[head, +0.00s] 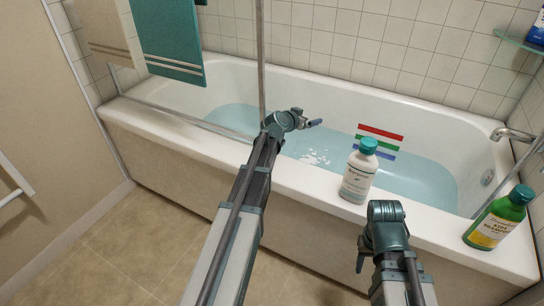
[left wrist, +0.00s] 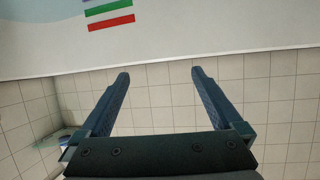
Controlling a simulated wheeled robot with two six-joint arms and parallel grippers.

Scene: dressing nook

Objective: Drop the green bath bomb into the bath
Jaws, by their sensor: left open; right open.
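The bath (head: 240,70) holds pale blue water (head: 415,180), with whitish flecks (head: 315,157) floating near its middle. I see no green bath bomb in either view. My left gripper (head: 318,122) is over the water, above and left of the stripes on the bath's far inner wall. In the left wrist view its two fingers (left wrist: 160,85) are apart with nothing between them. My right gripper (head: 361,262) is low at the bath's near side; its jaws are mostly hidden by its own wrist.
A white bottle with a teal cap (head: 357,180) and a green bottle (head: 497,220) stand on the near rim. A tap (head: 512,134) is at the right end. A glass screen's metal post (head: 261,60) rises near my left arm. Teal towel (head: 170,40) hangs left.

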